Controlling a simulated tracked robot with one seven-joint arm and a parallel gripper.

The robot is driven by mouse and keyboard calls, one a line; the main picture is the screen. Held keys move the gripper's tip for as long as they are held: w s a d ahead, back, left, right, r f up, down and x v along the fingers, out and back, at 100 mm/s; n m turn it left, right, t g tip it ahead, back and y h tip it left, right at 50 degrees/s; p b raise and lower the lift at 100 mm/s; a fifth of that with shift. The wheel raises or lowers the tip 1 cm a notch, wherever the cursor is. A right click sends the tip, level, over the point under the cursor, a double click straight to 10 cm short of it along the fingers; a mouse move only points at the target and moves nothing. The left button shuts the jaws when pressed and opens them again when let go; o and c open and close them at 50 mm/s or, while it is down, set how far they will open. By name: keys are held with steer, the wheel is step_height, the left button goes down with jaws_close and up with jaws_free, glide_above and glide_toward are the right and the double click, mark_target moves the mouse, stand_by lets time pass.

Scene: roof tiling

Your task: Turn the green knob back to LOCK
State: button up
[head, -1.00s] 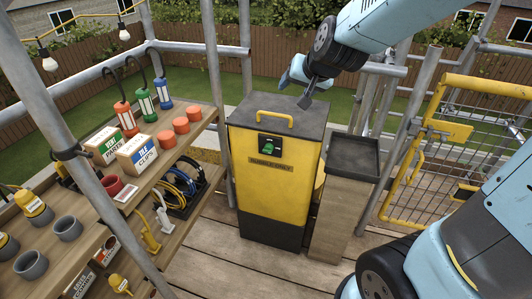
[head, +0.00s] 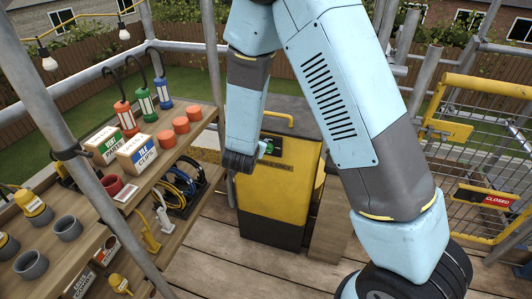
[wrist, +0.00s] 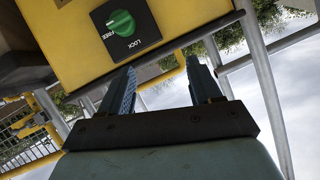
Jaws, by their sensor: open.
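The green knob (wrist: 121,23) sits on a black plate on the front of the yellow cabinet (head: 270,195). In the head view the knob (head: 273,146) is partly hidden by my gripper. My gripper (wrist: 161,70) is open and empty. In the wrist view its two fingers point toward the cabinet front, with the knob above and left of the fingertips and apart from them.
A shelf unit (head: 168,165) with lanterns, boxes and cups stands close on the left. A yellow mesh gate (head: 482,135) with a red CLOSED sign (head: 486,197) is on the right. The cabinet has a yellow top handle (head: 278,117). Scaffold poles surround the deck.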

steer(key=s+f+t+h, duration=0.2)
steer(key=s+f, duration=0.1)
steer(key=f, duration=0.3)
steer(key=n+t+h, duration=0.2)
glide_toward(266, 152)
steer(key=x, duration=0.9)
steer(key=shift+w+d+r, duration=0.15)
steer(key=shift+w+d, duration=0.1)
steer(key=shift+w, duration=0.05)
steer(key=c, duration=1)
